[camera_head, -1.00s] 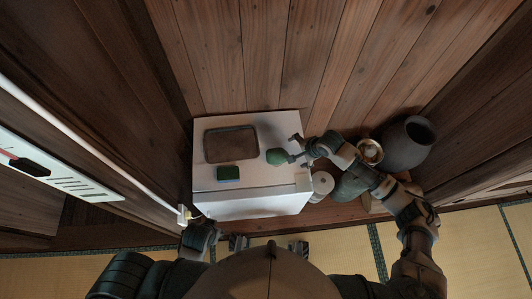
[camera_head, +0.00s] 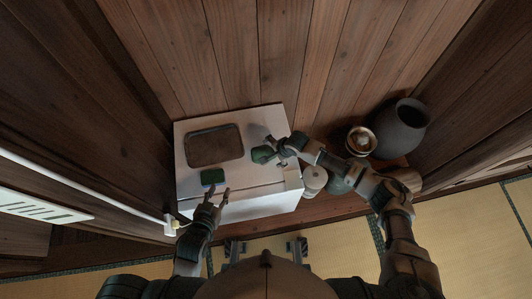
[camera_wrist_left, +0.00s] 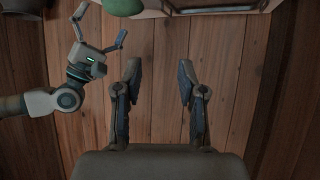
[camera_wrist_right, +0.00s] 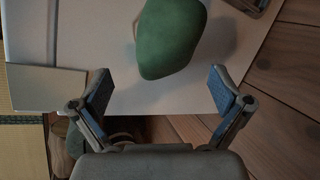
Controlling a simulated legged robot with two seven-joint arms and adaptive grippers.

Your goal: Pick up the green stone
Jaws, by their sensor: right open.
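The green stone (camera_head: 261,155) sits on the right part of the white cabinet top (camera_head: 240,180). It also shows at the top of the right wrist view (camera_wrist_right: 170,38). My right gripper (camera_head: 277,149) is open beside it, on its right side; in the right wrist view the stone lies just ahead of the spread fingertips (camera_wrist_right: 158,84), apart from both.
A white cylinder (camera_head: 314,178) stands right of the cabinet, under my right arm. A dark jar (camera_head: 400,128) and a bowl (camera_head: 360,140) stand further right. Wooden walls close the back.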

